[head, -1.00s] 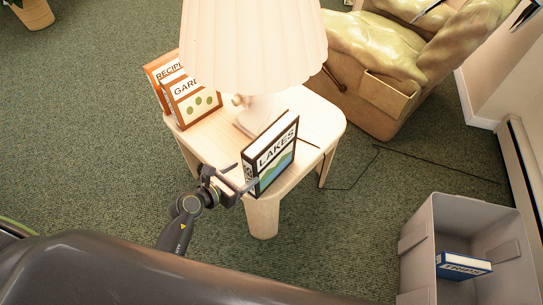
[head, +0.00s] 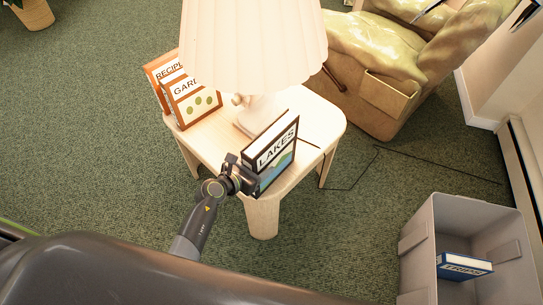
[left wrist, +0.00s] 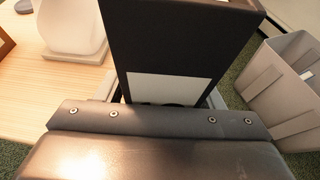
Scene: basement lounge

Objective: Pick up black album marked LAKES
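The black album marked LAKES (head: 277,152) stands upright on the wooden side table (head: 325,118), near its front corner. It has a white title band and a blue-green picture. My left gripper (head: 252,176) is at the album's near lower edge and covers part of it. In the left wrist view the album (left wrist: 180,45) rises dark ahead, with a pale label low down. The left gripper's fingers (left wrist: 163,98) show on either side of it, apart and looking open. Their tips are hidden. My right gripper is not in view.
A lamp (head: 255,45) stands just behind the album. Orange-edged albums marked RECIPE (head: 160,75) and GARD (head: 190,100) stand at the table's left. A grey bin (head: 418,250) at lower right holds a blue album (head: 463,266). A cable crosses the carpet.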

